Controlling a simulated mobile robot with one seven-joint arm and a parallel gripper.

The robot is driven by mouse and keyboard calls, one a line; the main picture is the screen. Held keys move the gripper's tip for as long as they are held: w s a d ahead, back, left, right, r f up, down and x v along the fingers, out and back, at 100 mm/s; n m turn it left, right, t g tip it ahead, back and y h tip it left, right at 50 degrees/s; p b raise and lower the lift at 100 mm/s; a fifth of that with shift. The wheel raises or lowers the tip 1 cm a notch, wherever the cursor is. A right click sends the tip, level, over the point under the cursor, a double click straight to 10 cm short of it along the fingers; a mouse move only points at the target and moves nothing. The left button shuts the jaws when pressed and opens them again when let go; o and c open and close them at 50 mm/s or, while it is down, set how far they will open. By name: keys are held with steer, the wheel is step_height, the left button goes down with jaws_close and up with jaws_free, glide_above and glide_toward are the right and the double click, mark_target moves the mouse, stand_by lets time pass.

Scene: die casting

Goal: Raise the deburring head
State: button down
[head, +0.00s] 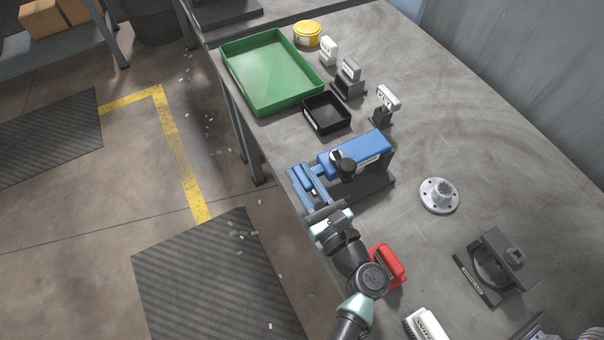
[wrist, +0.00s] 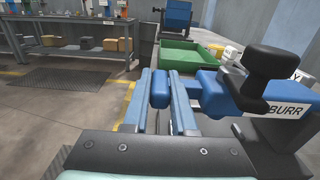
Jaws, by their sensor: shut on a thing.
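The deburring head (head: 354,153) is a blue block with a black knob on a dark grey base on the bench. Its blue end piece reaches left, toward the bench's front edge. My gripper (head: 300,172) is at that end, with one blue finger on each side of it. In the wrist view, the fingers of my gripper (wrist: 162,76) are shut on the small blue end block (wrist: 160,92). The deburring head's body (wrist: 212,98) and black knob stand to the right, with part of a label reading "BURR". How far the head is tilted is hard to tell.
A black tray (head: 309,119) and a green tray (head: 229,62) lie beyond the head. Labelled blocks and a yellow tin (head: 307,28) stand nearby. A red object (head: 387,262) is close beside my arm. A flanged metal part (head: 439,195) and dark fixture (head: 488,282) are on the right.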

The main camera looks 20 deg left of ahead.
steer(key=w+d+r+m+p, duration=0.3)
steer(key=r+m+p, duration=0.3)
steer(key=r+p, duration=0.3)
steer(key=w+d+r+m+p, duration=0.3)
steer(key=w+r+m+p, duration=0.2)
steer(key=p, duration=0.8)
steer(key=shift+d+r+m, duration=0.15)
steer(key=shift+r+m, duration=0.95)
steer(key=shift+r, duration=0.75)
steer(key=c, duration=0.7)
jaws_free()
steer(key=shift+f, duration=0.1)
steer(key=b+v, duration=0.1)
steer(key=v, duration=1.2)
